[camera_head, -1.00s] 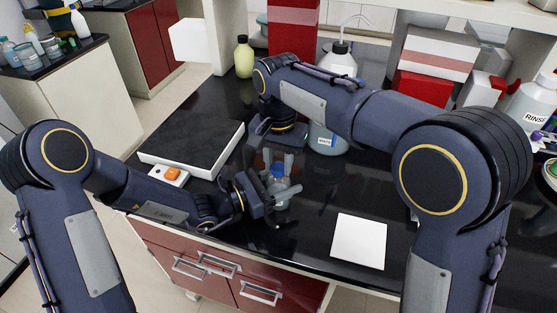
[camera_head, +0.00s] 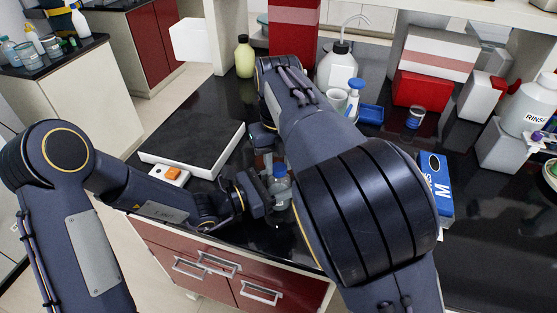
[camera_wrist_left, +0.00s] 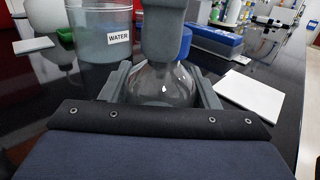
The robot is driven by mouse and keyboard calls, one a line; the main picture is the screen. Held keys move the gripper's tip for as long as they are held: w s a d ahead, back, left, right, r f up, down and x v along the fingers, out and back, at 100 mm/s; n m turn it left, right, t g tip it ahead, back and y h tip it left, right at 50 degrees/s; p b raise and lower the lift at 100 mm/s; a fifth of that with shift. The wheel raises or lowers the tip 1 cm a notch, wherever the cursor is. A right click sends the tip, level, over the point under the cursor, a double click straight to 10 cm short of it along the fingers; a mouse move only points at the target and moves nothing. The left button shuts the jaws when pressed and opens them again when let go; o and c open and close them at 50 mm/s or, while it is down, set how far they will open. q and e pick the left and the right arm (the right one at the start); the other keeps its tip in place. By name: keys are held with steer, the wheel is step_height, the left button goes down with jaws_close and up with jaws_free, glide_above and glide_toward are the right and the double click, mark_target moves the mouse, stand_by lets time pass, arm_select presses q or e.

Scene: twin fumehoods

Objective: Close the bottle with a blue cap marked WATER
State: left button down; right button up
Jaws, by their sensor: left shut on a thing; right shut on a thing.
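A small clear round bottle (camera_head: 281,190) stands near the bench's front edge, with a blue cap (camera_head: 279,169) at its mouth. My left gripper (camera_wrist_left: 163,86) is shut around the bottle's body from the left. My right gripper (camera_head: 274,158) reaches down from above and is shut on the cap. In the left wrist view its grey finger covers the bottle's neck, and blue (camera_wrist_left: 185,42) shows behind it. I cannot tell whether the cap is seated. The WATER label (camera_wrist_left: 118,37) shows on a larger clear vessel (camera_wrist_left: 92,18) behind; no label shows on the held bottle.
A black-topped white slab (camera_head: 190,150) and a device with an orange part (camera_head: 172,173) lie at left. The bench at right front is clear.

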stand_by(0.3)
steer(key=o, duration=0.9)
steer(key=shift+o, duration=0.2)
steer(key=shift+r, duration=2.3)
